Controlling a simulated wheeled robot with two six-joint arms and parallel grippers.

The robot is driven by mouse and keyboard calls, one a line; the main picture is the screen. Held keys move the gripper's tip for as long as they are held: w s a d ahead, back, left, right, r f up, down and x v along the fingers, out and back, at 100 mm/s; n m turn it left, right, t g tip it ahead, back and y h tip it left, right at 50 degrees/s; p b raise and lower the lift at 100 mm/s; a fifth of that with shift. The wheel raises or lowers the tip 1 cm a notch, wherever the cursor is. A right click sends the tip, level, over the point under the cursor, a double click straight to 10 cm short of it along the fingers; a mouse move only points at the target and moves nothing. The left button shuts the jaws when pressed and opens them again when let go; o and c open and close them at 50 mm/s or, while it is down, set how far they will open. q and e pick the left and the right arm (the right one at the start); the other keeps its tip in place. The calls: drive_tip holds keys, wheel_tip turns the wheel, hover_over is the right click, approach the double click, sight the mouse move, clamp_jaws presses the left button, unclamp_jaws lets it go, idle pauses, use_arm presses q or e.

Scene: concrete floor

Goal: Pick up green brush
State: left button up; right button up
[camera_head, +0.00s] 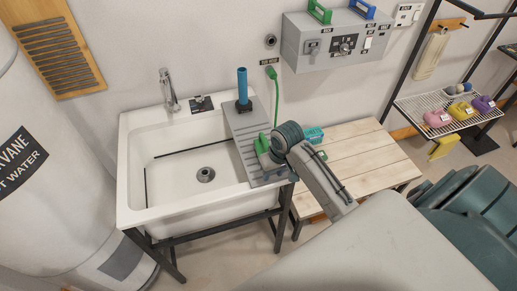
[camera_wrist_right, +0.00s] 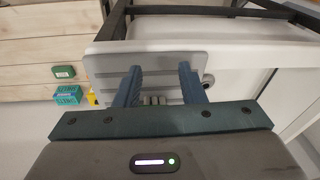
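A green piece (camera_head: 262,143), likely the green brush, shows at the grey drainboard (camera_head: 240,135) on the sink's right side, next to my right wrist. My arm covers part of it, so its full shape is hidden. In the right wrist view my right gripper (camera_wrist_right: 160,82) is open, with its two blue-grey fingers apart over the grey drainboard (camera_wrist_right: 110,62). Nothing is clearly held between them. A long green item (camera_head: 275,95) also hangs on the wall under a dark label. My left gripper is not in view.
The white sink (camera_head: 135,200) has a tap (camera_head: 168,90). A blue cylinder (camera_head: 242,85) stands at the drainboard's back. A wooden table (camera_head: 365,160) to the right holds a teal box (camera_head: 313,135) and a small green block (camera_wrist_right: 63,72). Green bins (camera_head: 480,220) stand at the far right.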

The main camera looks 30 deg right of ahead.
drive_tip(key=m+g+y, duration=0.1)
drive_tip(key=m, duration=0.1)
approach(263, 136)
drive_tip(key=f+b, duration=0.1)
drive_tip(key=f, duration=0.1)
drive_tip(key=f+b, duration=0.2)
drive_tip(key=a+f+b, duration=0.1)
drive_tip(key=f+b, duration=0.1)
drive_tip(key=shift+s, duration=0.15)
drive_tip(key=f+p, duration=0.2)
drive_tip(key=f, duration=0.1)
drive_tip(key=shift+w+a+f, duration=0.25)
drive_tip(key=shift+w+f, duration=0.1)
drive_tip(key=shift+w, duration=0.05)
drive_tip(key=shift+a+f, duration=0.1)
drive_tip(key=shift+f, duration=0.45)
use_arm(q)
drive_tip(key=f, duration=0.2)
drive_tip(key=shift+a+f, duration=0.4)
use_arm(e)
clamp_jaws()
